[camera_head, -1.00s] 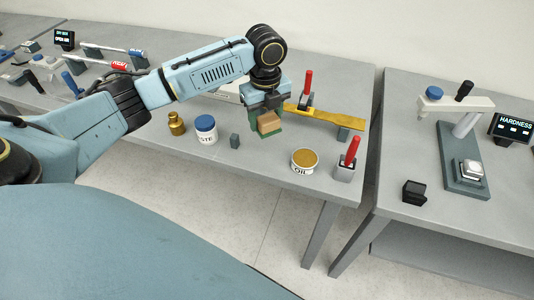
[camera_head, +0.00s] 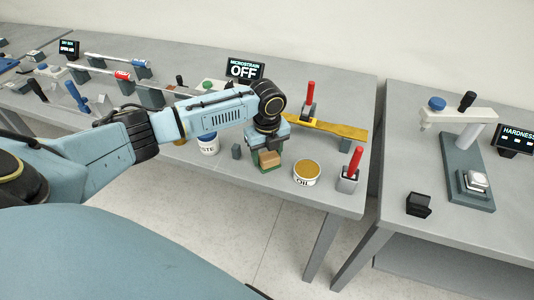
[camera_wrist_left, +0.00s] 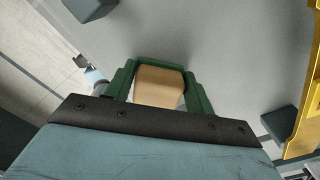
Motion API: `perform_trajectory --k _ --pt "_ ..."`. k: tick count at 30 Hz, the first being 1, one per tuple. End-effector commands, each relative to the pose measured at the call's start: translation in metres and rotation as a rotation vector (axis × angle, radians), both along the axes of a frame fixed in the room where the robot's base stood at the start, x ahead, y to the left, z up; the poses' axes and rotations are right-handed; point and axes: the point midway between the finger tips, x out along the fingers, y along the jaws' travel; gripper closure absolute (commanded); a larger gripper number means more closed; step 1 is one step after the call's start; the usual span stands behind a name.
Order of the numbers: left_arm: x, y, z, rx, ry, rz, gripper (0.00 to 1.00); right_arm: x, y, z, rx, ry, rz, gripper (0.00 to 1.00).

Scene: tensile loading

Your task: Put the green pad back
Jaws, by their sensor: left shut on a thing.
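My left gripper (camera_head: 267,162) is shut on a tan block (camera_head: 269,158) near the table's front edge, between the white paste tub and the oil tin. Green shows below and around the block; I take the block and its green underside as the green pad, but the green jaw pieces look alike and hide where it starts. In the left wrist view the block (camera_wrist_left: 158,88) sits between the green fingers (camera_wrist_left: 160,92), with a green strip behind it. I cannot tell whether its underside touches the table. My right gripper is not in view.
The paste tub (camera_head: 208,141) and a small grey block (camera_head: 236,151) stand left of the gripper. The oil tin (camera_head: 306,173) and a red-handled tool (camera_head: 350,173) stand right. A yellow bar (camera_head: 330,128) lies behind. A gap separates the right table (camera_head: 400,250).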

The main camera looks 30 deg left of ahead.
Motion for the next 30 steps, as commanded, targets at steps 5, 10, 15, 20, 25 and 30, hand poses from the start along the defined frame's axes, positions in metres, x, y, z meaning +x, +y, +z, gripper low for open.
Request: perform_trajectory --k 5,10,15,20,25,30 --pt "0.000 0.000 -0.003 -0.001 0.001 0.001 0.71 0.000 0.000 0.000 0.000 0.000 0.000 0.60" --pt "0.000 0.000 -0.003 0.001 0.001 0.000 0.28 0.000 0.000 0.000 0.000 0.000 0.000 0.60" --pt "0.000 0.000 -0.003 0.001 0.001 0.001 0.24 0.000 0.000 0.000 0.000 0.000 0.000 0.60" --pt "0.000 0.000 -0.001 0.000 0.000 0.001 0.24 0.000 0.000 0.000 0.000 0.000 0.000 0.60" --pt "0.001 0.000 0.018 -0.001 -0.003 0.001 0.24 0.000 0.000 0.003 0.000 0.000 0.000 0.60" --pt "0.002 0.000 0.055 0.000 -0.004 0.001 0.24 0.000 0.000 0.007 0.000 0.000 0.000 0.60"
